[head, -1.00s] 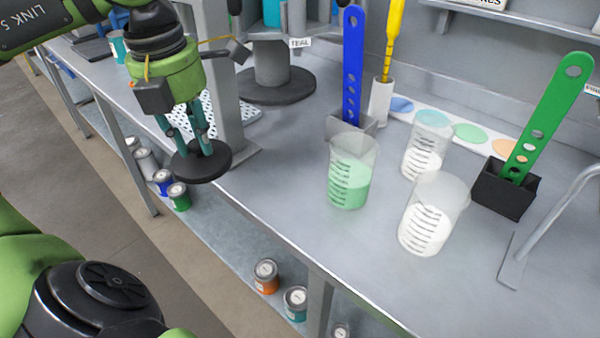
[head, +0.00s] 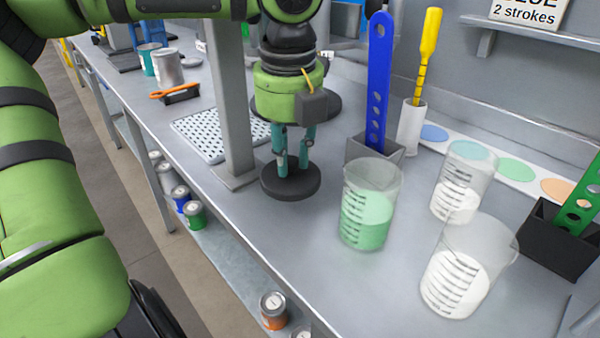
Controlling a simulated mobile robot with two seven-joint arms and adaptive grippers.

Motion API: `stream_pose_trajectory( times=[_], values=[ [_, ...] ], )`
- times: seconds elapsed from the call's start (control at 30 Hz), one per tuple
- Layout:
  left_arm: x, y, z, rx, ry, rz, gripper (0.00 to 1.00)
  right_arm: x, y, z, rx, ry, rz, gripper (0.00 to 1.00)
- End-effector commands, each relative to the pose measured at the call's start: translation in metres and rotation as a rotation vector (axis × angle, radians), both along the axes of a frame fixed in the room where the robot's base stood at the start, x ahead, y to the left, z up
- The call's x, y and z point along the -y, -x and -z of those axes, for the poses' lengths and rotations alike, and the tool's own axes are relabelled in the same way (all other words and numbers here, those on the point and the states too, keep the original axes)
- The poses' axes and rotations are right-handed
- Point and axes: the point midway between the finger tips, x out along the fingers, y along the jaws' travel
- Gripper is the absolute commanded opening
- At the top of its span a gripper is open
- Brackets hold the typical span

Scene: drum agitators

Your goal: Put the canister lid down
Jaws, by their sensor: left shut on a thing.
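The canister lid, a round black disc (head: 290,188), is below my left gripper (head: 293,163). The gripper's teal fingers point down and are shut on the middle of the lid. The lid is level, over the bench (head: 300,235) just right of the foot of a grey post. I cannot tell whether it touches the bench or is slightly above it. My right gripper is not in view.
A beaker of green liquid (head: 365,218) stands close right of the lid. Two beakers with white contents (head: 455,275) stand farther right. A blue paddle in a grey holder (head: 375,152) is behind. The grey post (head: 228,100) is close left, beside a perforated tray (head: 205,135).

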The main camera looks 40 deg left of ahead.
Motion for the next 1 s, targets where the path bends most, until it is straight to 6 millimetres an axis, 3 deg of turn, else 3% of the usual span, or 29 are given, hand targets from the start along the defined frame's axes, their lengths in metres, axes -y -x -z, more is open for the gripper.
stream_pose_trajectory(
  times=[0.2, 0.53, 0.83, 0.87, 0.9, 1.0],
  values=[
    [0.000, -0.020, 0.012, 0.001, 0.000, 0.000, 0.01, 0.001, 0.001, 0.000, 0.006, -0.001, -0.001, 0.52],
    [0.000, -0.020, 0.049, 0.000, 0.001, 0.001, 0.01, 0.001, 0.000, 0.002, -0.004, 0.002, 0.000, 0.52],
    [0.000, -0.021, 0.054, 0.003, 0.000, 0.000, 0.01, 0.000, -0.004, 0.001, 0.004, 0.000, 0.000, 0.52],
    [-0.001, -0.021, 0.054, 0.003, 0.000, 0.000, 0.30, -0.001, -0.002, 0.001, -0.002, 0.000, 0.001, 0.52],
    [0.000, -0.021, 0.053, 0.003, 0.000, 0.000, 0.46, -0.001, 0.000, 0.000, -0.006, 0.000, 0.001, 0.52],
    [0.000, -0.020, 0.053, 0.001, 0.000, 0.000, 0.50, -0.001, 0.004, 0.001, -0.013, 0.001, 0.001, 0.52]
  ],
)
